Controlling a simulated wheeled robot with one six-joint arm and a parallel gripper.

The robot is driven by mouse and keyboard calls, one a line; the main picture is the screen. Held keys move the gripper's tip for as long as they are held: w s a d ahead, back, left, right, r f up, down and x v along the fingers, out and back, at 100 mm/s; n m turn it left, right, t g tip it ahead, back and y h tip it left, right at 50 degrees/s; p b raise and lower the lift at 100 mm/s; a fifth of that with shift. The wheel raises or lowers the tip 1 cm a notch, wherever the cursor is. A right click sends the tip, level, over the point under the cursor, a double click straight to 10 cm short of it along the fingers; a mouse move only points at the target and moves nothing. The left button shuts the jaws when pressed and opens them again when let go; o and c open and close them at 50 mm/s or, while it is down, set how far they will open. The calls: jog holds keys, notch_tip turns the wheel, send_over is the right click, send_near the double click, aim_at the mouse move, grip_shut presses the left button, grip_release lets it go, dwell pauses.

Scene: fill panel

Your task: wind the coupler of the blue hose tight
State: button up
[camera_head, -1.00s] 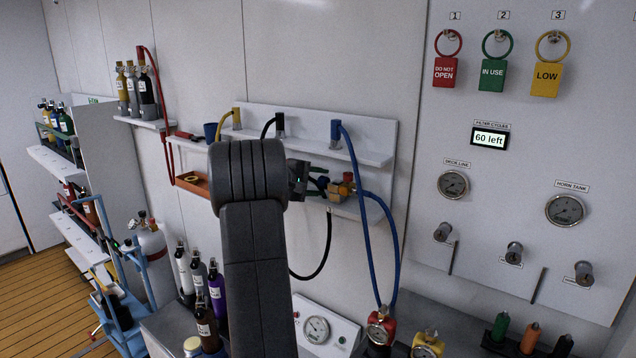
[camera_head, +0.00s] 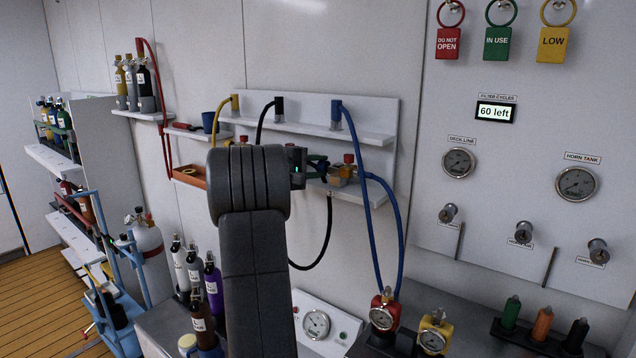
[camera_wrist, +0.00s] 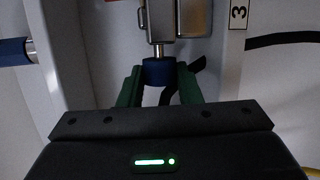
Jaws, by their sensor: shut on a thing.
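How far the coupler is wound on cannot be told. In the head view my gripper (camera_head: 316,166) is at the brass valve fitting (camera_head: 345,171) on the wall panel, and my arm hides part of it. The blue hose (camera_head: 367,190) hangs from the upper shelf, with another run reaching down from the fitting's right side.
A yellow hose (camera_head: 235,103) and a black hose (camera_head: 265,120) hang left of the blue one. Red (camera_head: 384,312) and yellow (camera_head: 435,333) gauge units stand on the bench below. A gauge panel (camera_head: 520,240) fills the right. A blue fitting (camera_wrist: 14,52) is at the wrist view's left.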

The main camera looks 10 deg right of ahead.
jog(key=shift+f+m+t+h+b, duration=0.55)
jog(key=shift+h+b, duration=0.65)
jog(key=shift+b, duration=3.45)
jog(key=shift+t+b, duration=0.25)
jog(key=shift+b, duration=0.15)
jog(key=shift+r+h+b, duration=0.25)
jog(key=shift+h+b, duration=0.25)
jog(key=shift+b, duration=0.6)
jog(key=o, duration=1)
jog(key=shift+f, duration=0.15)
